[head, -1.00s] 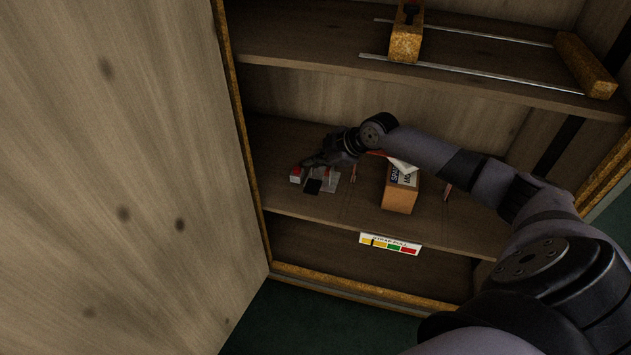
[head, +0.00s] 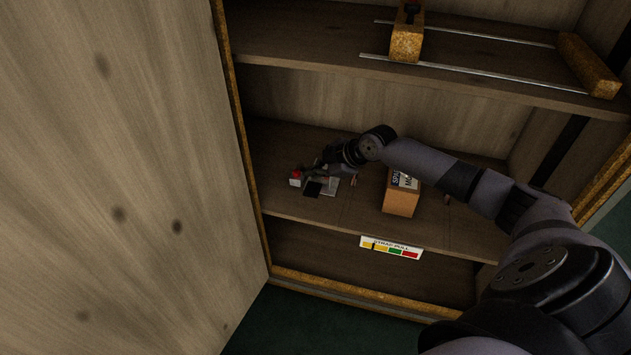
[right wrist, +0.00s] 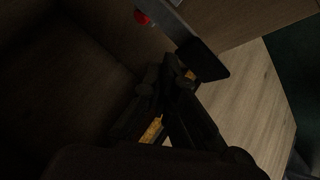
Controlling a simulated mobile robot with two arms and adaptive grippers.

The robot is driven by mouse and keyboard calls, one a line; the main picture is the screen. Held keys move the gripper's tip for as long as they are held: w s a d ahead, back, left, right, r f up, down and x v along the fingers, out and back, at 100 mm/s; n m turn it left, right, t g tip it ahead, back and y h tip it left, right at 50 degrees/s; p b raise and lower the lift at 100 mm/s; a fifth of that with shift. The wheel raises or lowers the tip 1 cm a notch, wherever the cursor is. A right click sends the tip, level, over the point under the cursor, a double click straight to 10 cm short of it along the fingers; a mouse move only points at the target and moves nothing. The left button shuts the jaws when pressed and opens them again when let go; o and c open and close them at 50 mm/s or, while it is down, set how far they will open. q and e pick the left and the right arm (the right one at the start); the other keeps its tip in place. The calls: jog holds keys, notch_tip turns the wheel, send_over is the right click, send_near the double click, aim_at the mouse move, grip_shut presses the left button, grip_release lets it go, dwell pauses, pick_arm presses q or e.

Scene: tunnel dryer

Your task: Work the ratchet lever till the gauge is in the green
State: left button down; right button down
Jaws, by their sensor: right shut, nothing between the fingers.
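The ratchet (head: 331,186) is a small grey metal fitting with a black grip (head: 313,189), on the middle cabinet shelf. In the right wrist view its grey lever ends in the black grip (right wrist: 203,60). The strap-pull gauge (head: 391,248) is a white strip on the shelf's front edge, with yellow, orange, green and red blocks. Its dark pointer stands toward the left, by the yellow and orange blocks, left of green. My right gripper (head: 312,171) is shut and empty, just behind the ratchet; its dark fingers (right wrist: 176,84) show close to the grip. Contact is unclear.
A labelled box (head: 400,202) stands to the right, under my forearm. A wooden clamp-like piece with rails (head: 406,45) lies on the upper shelf (head: 470,85). The open door (head: 110,180) closes off the left.

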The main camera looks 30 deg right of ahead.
aim_at(314, 184)
pick_arm(q)
jog(key=shift+f, duration=0.1)
pick_arm(e)
jog(key=shift+f, duration=0.1)
dwell(0.6)
jog(key=shift+f, duration=0.3)
pick_arm(q)
jog(key=shift+f, duration=0.1)
pick_arm(e)
jog(key=shift+f, duration=0.1)
